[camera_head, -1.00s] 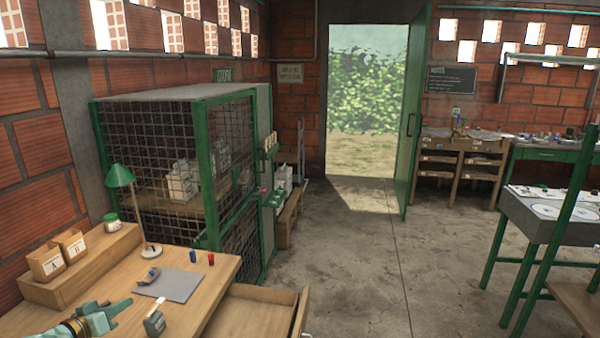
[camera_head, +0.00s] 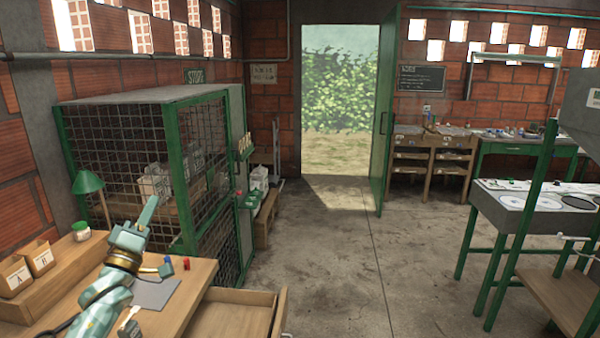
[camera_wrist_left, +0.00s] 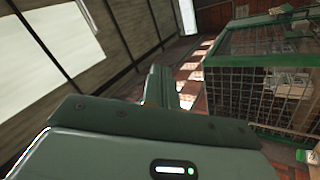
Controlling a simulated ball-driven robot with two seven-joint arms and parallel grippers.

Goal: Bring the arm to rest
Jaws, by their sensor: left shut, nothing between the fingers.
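My left arm rises over the wooden desk (camera_head: 190,300) at the lower left of the head view. Its gripper (camera_head: 150,208) is shut and empty, pointing up in front of the green mesh cage (camera_head: 130,140). In the left wrist view the shut fingers (camera_wrist_left: 161,75) show at the middle, with the cage (camera_wrist_left: 265,90) to their right. The gripper touches nothing that I can see. My right gripper is not in view.
On the desk are a green lamp (camera_head: 88,184), boxes marked A (camera_head: 15,277) and B (camera_head: 40,258), a grey mat (camera_head: 155,293) and a red piece (camera_head: 186,263). An open drawer (camera_head: 235,318) juts out. The floor (camera_head: 340,270) toward the doorway is clear.

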